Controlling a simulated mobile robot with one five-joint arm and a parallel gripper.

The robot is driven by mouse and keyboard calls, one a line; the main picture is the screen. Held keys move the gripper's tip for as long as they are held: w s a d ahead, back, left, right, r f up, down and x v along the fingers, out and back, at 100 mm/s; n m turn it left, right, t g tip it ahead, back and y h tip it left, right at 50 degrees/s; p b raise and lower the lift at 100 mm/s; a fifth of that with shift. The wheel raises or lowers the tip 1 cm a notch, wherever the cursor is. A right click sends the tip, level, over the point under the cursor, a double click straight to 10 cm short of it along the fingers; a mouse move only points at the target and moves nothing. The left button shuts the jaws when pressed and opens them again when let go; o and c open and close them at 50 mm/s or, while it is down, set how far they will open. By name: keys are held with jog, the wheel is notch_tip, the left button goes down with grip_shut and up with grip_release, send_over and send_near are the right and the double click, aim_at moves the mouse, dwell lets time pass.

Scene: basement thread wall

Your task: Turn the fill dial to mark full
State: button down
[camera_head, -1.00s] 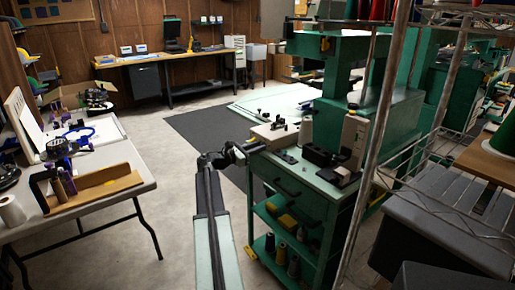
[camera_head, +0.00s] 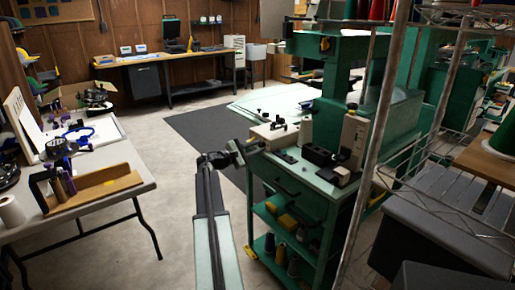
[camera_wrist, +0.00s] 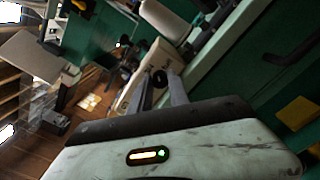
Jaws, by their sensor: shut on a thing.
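A beige box (camera_head: 275,134) with small black knobs on top stands on the green cart, near its left edge. In the wrist view the box (camera_wrist: 160,58) is tilted, and a round black dial (camera_wrist: 160,78) shows on the face toward me. My gripper (camera_head: 250,146) reaches the box's left side from the left. In the wrist view its two fingers (camera_wrist: 160,82) lie on either side of the dial, shut on it. The dial's marks and pointer are too small to read. The fingers hide part of the box face.
The green cart (camera_head: 305,175) has a drawer and lower shelves with spools. A small dark block (camera_head: 318,154) stands right of the box. A folding table (camera_head: 110,165) is at the left. A wire rack (camera_head: 440,110) rises at the right.

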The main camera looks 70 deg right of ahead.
dwell(0.3)
jog(key=c, duration=1.2)
grip_release()
jog(key=shift+c, duration=0.2)
jog(key=n, duration=0.6)
jog(key=shift+n, duration=0.4)
jog(key=w+a+f+m+t+y+b, duration=0.1)
jog(key=w+a+f+t, duration=0.1)
jog(key=w+a+f, duration=0.3)
jog(key=w+a+f+m+t+y+b, duration=0.1)
jog(key=w+a+f, duration=0.5)
jog(key=a, duration=0.6)
jog(key=w+a+f+m+t+y+b, duration=0.1)
jog(key=w+a+f+m+t+y, duration=0.1)
jog(key=w+a+f, duration=0.3)
jog(key=w+a+t, duration=0.1)
jog(key=w+a, duration=0.3)
jog(key=shift+a+f+b, duration=0.15)
jog(key=shift+a+b, duration=0.1)
jog(key=shift+b, duration=0.15)
